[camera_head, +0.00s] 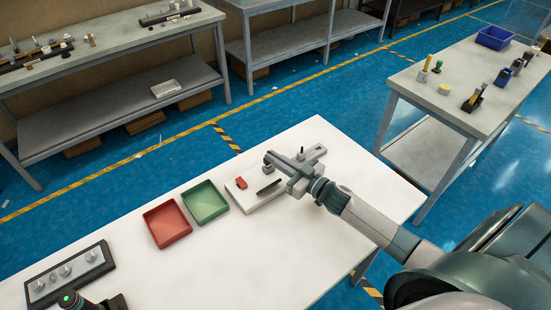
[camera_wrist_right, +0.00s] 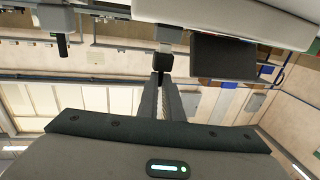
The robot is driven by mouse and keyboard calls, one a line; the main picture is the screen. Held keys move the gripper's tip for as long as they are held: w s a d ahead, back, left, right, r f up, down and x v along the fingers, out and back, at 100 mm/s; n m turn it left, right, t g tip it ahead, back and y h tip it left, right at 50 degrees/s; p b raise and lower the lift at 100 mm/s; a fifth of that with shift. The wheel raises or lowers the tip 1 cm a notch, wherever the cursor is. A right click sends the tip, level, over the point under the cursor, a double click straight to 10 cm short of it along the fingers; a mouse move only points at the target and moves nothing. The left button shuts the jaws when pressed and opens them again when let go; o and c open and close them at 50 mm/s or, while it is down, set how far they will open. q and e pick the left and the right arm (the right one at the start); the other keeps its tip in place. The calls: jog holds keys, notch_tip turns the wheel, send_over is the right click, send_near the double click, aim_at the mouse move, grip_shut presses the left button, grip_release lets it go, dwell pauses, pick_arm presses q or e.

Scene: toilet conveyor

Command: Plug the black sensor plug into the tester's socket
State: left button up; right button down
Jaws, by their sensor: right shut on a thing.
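My right gripper (camera_head: 271,160) is above the far part of the white table, just behind the white tester (camera_head: 238,198). In the wrist view its fingers (camera_wrist_right: 163,80) are shut on the black plug (camera_wrist_right: 162,62). A pale connector piece (camera_wrist_right: 165,42) shows directly above the plug; I cannot tell whether the two are joined. The tester has a red part (camera_head: 241,183) and a dark panel (camera_head: 269,187) on top. Its socket cannot be made out in the head view.
A red tray (camera_head: 167,224) and a green tray (camera_head: 205,203) stand left of the tester. The table's front middle is clear.

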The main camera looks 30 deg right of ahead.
jog(key=shift+f+b, duration=0.45)
jog(key=shift+f, duration=0.15)
jog(key=c, duration=1.8)
grip_release()
jog(key=shift+s, duration=0.1)
jog(key=shift+c, duration=0.2)
jog(key=shift+s+f, duration=0.1)
